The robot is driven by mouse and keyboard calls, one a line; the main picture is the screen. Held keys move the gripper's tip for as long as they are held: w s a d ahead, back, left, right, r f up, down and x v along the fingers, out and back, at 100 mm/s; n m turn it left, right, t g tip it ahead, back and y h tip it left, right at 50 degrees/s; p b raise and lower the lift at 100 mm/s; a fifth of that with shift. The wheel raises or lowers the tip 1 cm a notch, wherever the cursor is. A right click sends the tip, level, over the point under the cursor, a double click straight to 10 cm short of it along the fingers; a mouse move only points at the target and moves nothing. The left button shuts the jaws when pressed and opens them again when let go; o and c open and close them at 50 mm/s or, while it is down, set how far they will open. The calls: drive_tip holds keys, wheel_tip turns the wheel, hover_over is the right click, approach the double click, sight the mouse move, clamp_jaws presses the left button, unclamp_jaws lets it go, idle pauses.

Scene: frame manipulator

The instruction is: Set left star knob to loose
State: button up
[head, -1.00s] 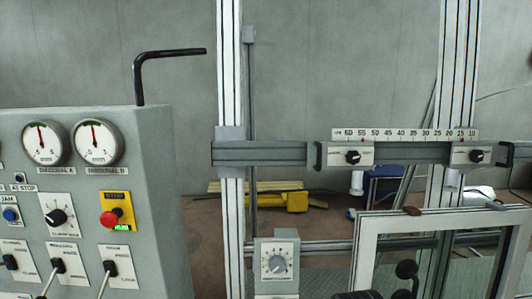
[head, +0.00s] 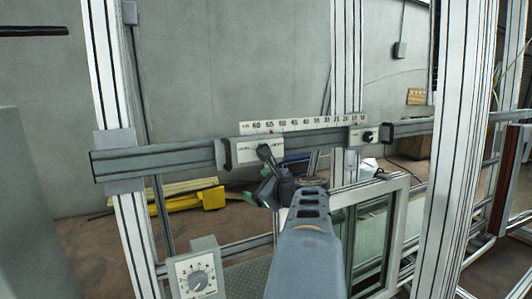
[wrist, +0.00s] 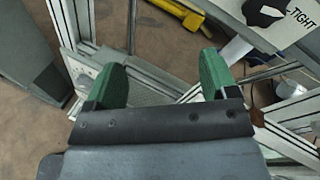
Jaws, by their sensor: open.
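The left star knob (head: 264,152) is a dark knob on a white plate on the rail, below the left end of the scale. Its lower edge is partly hidden by my gripper in the head view. The wrist view shows a black knob (wrist: 265,12) at the upper right, cut by the top edge, with "-TIGHT" printed beside it. My gripper (wrist: 162,62) has two green fingers spread apart with nothing between them. The knob lies outside the fingers, beyond the right one. In the head view my gripper (head: 268,186) is just below the plate. The knob's exact setting is unclear.
A second knob (head: 367,137) sits farther right on the rail (head: 170,160) under the scale (head: 300,122). A dial box (head: 197,275) stands at lower left. Upright posts (head: 112,110) flank the rail. A glazed frame (head: 397,230) stands behind my arm at right.

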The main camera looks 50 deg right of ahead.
drive_tip(key=s+d+r+m+t+h, duration=0.2)
drive_tip(key=s+d+r+m+h, duration=0.3)
drive_tip(key=d, duration=0.3)
drive_tip(key=w+d+y+p, duration=0.1)
drive_tip(key=w+d+p, duration=0.2)
drive_tip(key=w, duration=1)
drive_tip(key=shift+w+d+m, duration=0.3)
drive_tip(key=shift+d+m, duration=0.1)
drive_tip(key=c, duration=0.9)
